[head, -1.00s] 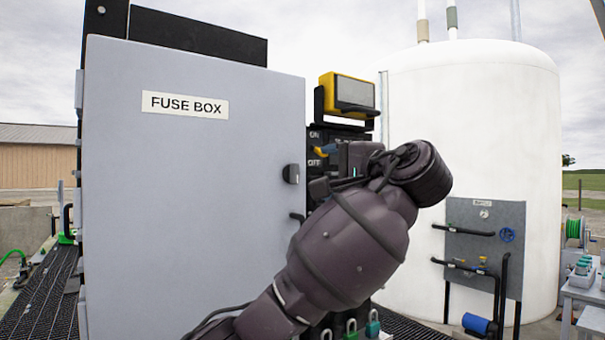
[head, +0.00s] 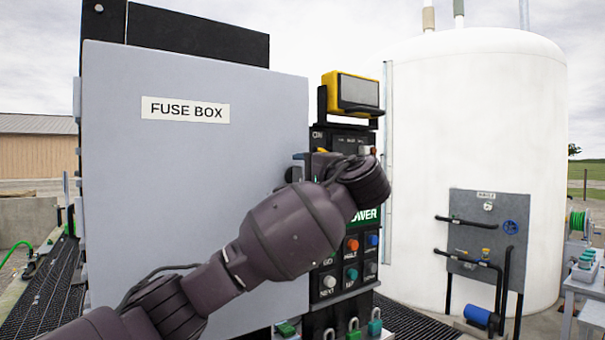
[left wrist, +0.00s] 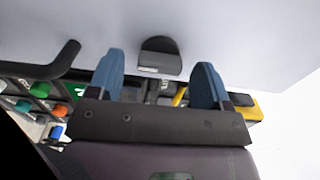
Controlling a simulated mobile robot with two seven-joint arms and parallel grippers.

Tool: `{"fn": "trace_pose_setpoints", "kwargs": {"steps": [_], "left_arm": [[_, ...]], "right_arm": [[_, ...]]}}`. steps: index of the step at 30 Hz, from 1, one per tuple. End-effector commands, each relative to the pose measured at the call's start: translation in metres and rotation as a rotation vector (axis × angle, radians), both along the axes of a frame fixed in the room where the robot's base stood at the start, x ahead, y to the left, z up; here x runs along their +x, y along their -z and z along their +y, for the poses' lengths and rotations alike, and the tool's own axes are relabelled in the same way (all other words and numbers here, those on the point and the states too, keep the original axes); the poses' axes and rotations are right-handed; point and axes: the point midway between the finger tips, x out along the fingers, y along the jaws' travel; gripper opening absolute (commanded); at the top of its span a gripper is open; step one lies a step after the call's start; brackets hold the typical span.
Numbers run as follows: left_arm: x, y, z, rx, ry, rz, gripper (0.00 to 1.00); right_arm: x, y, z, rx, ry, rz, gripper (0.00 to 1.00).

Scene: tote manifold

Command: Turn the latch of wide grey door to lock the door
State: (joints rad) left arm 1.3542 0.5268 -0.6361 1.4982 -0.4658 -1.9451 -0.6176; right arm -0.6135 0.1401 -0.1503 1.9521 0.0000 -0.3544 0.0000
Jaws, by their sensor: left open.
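The wide grey door (head: 190,220) of the fuse box is shut and carries a "FUSE BOX" label (head: 185,110). Its small dark latch (head: 292,174) is at the door's right edge, partly hidden by my left gripper (head: 302,165). In the left wrist view the latch (left wrist: 160,57) lies between and just beyond the two blue fingertips of my left gripper (left wrist: 158,66). The fingers are open, one on each side, and I see no clear contact. My right gripper is not in view.
A black bar handle (left wrist: 50,66) sticks out beside the latch. Right of the door is a button panel (head: 350,265) with a yellow-framed display (head: 352,92) on top. Padlocks (head: 353,330) hang below. A white tank (head: 460,120) stands behind, at right.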

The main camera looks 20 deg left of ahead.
Motion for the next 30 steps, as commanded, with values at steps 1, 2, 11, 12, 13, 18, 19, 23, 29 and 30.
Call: {"fn": "trace_pose_setpoints", "kwargs": {"steps": [1, 2, 11, 12, 13, 18, 19, 23, 29, 30], "left_arm": [[0.0016, 0.0000, 0.0022, 0.001, 0.000, 0.001, 0.72], [0.0021, 0.0000, 0.0028, 0.001, 0.000, 0.001, 0.72], [0.0028, 0.0004, 0.0036, 0.001, 0.000, 0.001, 0.71], [0.0028, 0.0004, 0.0036, 0.001, 0.000, 0.001, 0.65], [0.0028, 0.0004, 0.0035, 0.001, 0.000, 0.001, 0.60], [0.0027, 0.0003, 0.0035, 0.001, 0.000, 0.001, 0.34], [0.0027, 0.0004, 0.0035, 0.001, 0.000, 0.001, 0.29], [0.0026, 0.0004, 0.0034, -0.001, 0.000, -0.001, 0.23], [0.0025, 0.0018, 0.0030, -0.020, 0.001, -0.025, 0.23], [0.0025, 0.0024, 0.0029, -0.029, 0.001, -0.036, 0.23]], "right_arm": [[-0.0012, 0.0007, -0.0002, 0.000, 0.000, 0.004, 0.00], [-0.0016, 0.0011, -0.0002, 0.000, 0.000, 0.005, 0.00], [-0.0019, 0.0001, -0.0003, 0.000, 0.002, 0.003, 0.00], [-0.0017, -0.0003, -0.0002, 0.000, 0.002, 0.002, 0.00], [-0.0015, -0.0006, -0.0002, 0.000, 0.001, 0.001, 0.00], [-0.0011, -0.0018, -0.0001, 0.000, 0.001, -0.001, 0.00], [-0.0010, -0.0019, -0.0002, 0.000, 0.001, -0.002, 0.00], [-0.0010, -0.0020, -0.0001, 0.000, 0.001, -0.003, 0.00], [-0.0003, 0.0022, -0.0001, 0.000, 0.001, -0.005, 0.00], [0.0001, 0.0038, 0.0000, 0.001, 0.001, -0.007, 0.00]]}}
